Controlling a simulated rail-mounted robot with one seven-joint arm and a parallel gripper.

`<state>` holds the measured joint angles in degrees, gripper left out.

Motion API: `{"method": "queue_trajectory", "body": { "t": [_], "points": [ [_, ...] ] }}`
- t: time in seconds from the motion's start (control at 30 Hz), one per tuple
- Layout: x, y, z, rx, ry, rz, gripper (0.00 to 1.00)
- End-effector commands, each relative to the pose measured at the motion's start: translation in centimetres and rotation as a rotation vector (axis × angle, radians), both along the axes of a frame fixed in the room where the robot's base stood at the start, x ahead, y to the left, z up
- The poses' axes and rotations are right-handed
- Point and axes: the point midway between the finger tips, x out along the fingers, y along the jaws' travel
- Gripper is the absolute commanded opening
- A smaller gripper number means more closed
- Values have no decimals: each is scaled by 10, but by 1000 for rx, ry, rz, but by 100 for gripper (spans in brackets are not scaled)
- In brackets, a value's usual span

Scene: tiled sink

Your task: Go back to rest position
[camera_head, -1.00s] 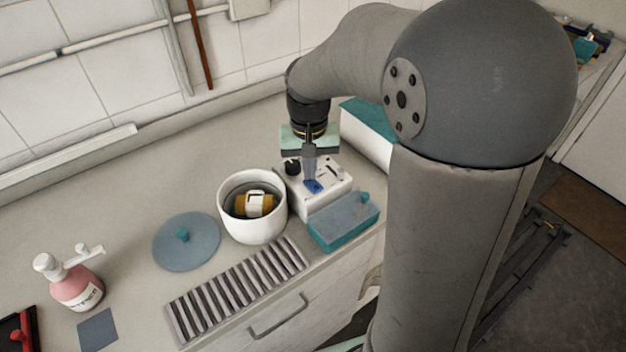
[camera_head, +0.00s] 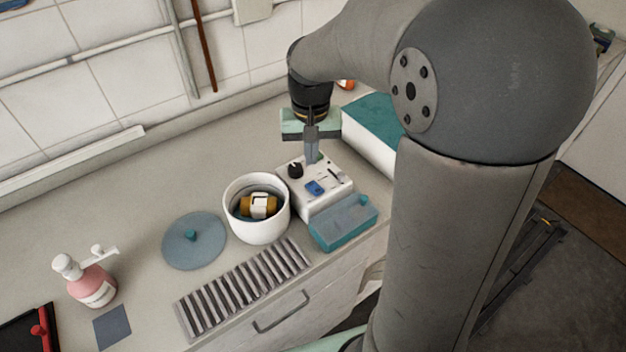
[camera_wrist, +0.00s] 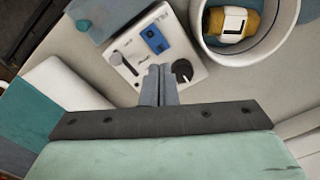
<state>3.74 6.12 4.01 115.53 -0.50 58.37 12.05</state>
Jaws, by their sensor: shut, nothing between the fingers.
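My gripper (camera_head: 312,155) is shut and empty, pointing down just above the back part of a white control box with a black knob and a blue switch (camera_head: 315,188). In the wrist view my closed fingers (camera_wrist: 158,98) show in front of the same box (camera_wrist: 155,50), beside its black knob. I cannot tell for sure whether the fingertips touch the box, but they seem apart from it.
A white pot (camera_head: 257,232) holding a yellow and white object (camera_head: 259,206) stands left of the box. A teal lidded container (camera_head: 344,223) lies in front. A blue round lid (camera_head: 194,241), slatted rack (camera_head: 245,290) and pink pump bottle (camera_head: 92,284) are further left. A teal-topped white box (camera_head: 372,128) stands behind right.

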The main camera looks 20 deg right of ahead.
Motion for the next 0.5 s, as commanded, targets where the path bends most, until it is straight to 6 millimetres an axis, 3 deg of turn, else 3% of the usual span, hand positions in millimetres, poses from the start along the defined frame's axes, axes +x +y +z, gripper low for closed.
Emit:
{"method": "queue_trajectory", "body": {
  "t": [0.27,0.37,0.5],
  "points": [
    [-6,0,1,-1,-2,6,0],
    [-33,1,6,-5,-15,33,0],
    [-96,0,6,-10,-40,97,0]
  ]
}}
